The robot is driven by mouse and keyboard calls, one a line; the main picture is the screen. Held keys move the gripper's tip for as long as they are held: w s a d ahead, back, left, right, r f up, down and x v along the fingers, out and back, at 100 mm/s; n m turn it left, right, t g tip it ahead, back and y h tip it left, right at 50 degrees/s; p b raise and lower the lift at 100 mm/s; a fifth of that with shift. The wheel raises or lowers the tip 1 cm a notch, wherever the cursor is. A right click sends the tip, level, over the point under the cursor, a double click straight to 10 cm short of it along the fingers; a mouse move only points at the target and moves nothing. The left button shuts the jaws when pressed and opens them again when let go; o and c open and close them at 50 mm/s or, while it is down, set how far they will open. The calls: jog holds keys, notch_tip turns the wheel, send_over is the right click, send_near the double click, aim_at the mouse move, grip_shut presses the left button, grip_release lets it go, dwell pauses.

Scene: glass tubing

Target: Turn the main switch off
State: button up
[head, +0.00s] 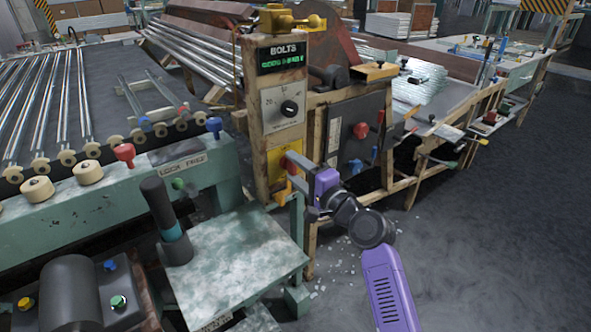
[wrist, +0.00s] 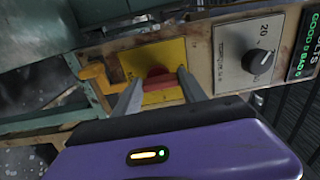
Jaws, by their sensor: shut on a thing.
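The main switch is a red handle (wrist: 160,80) on a yellow plate (wrist: 150,56) in the wrist view. The yellow plate also shows in the head view (head: 274,168), low on the worn post under a dial. My gripper (head: 290,165) reaches the plate from the right in the head view. In the wrist view my gripper (wrist: 160,84) has one finger on each side of the red handle and is shut on it. The handle looks crosswise between the fingers. Its far parts are partly hidden by the fingers.
A grey dial plate with a black knob (head: 288,107) and a green-lit display (head: 281,57) sit above the switch. A yellow hook-like part (wrist: 97,76) is beside the plate. A green table (head: 235,262) stands at front left. Open floor (head: 480,240) lies at right.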

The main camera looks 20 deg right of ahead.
jog(key=o, duration=1.4)
jog(key=shift+c, duration=0.2)
jog(key=p+v, duration=0.1)
jog(key=v, duration=0.7)
jog(key=shift+w, duration=0.1)
